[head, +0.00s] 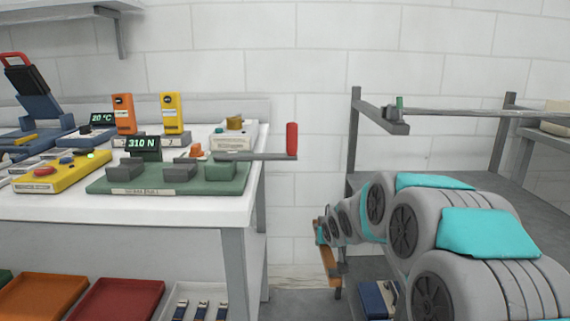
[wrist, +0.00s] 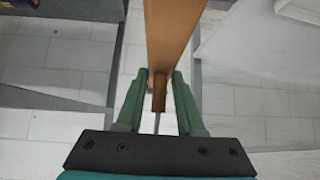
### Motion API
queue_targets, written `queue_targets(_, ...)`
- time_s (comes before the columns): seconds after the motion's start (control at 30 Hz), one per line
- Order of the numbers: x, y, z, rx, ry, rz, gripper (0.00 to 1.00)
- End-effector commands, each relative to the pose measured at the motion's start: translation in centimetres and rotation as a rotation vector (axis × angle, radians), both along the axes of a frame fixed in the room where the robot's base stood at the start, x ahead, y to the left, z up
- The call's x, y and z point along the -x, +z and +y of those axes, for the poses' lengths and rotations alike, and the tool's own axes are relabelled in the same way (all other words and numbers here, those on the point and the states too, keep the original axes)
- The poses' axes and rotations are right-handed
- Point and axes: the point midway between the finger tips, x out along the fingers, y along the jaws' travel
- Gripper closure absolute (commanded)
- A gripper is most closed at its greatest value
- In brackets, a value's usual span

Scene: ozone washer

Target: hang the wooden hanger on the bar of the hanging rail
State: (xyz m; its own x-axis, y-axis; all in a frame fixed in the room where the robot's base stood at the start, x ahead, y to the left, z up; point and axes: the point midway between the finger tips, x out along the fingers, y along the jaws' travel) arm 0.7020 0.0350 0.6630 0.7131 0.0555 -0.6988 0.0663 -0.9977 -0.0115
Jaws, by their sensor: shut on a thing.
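The wooden hanger (wrist: 172,35) is a brown piece running up from between the green fingers of my gripper (wrist: 158,90) in the wrist view. My gripper is shut on it. In the head view the hanger (head: 330,264) shows as a small orange-brown edge, low, beside my gripper (head: 321,233); most of it is hidden. A grey metal frame that looks like the hanging rail (head: 353,140) stands to the right, with a thin horizontal bar (head: 460,112) near its top. The hanger is apart from the bar, below and left of it.
A white table (head: 235,218) at left holds a green force-gauge device (head: 180,182) showing "310 N", with a red-handled lever (head: 291,140) sticking out right. Red (head: 118,300) and orange trays lie below. A grey surface lies behind my arm. A gap separates table and frame.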

Motion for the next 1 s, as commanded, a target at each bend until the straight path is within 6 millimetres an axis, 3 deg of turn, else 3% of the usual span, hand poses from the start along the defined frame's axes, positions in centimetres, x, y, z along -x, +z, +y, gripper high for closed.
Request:
queue_targets(0.2, 4.2, -4.0, -1.9, 0.008, -0.032, 0.012, 1.00)
queue_targets(0.4, 6.2, -5.6, -3.2, 0.012, -0.060, 0.011, 1.00)
queue_targets(0.83, 6.7, -5.9, -3.5, 0.013, -0.066, 0.010, 1.00)
queue_targets(1.0, 8.5, -6.0, -3.5, 0.012, -0.067, 0.013, 1.00)
